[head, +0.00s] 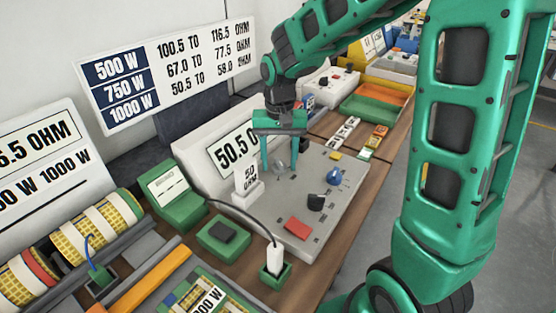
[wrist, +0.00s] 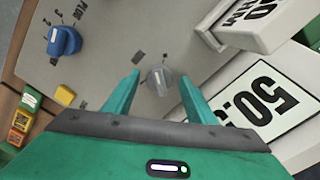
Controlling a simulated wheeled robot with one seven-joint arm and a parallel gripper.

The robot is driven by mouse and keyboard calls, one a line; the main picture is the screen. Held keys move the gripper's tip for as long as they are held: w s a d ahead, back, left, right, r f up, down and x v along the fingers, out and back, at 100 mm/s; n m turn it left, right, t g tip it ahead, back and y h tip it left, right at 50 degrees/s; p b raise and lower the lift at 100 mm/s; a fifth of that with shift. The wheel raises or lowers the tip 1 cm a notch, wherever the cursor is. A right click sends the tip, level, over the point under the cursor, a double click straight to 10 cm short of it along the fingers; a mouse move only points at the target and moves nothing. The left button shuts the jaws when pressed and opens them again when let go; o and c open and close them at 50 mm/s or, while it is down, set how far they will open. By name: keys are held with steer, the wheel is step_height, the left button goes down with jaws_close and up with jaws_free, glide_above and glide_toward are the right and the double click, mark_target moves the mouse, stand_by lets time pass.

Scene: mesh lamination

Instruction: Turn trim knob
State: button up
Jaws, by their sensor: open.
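The grey knob, which I take to be the trim knob, sits on the light grey panel (head: 333,215). In the wrist view the knob (wrist: 160,80) lies between the tips of my two green fingers, with a gap on each side. My gripper (wrist: 158,88) is open and points down at the panel. In the head view my gripper (head: 279,170) is over the back part of the panel, and the grey knob (head: 279,166) shows between its fingers. I cannot tell how far the fingertips are above the panel.
A blue knob (head: 334,176), a black switch (head: 316,202) and a red block (head: 297,228) are on the same panel. A small white "50 OHM" sign (head: 246,180) stands close left of my gripper. A "50.5" display (head: 230,150) rises behind. Orange and green trays (head: 376,104) lie farther back.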

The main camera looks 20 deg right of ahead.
mark_target(279, 160)
steer(key=shift+c, duration=0.6)
steer(key=c, duration=0.9)
steer(key=shift+n, duration=0.3)
steer(key=o, duration=1)
steer(key=shift+r, duration=0.1)
step_height(279, 160, up, 11)
steer(key=shift+w+f, duration=0.1)
steer(key=shift+f, duration=0.1)
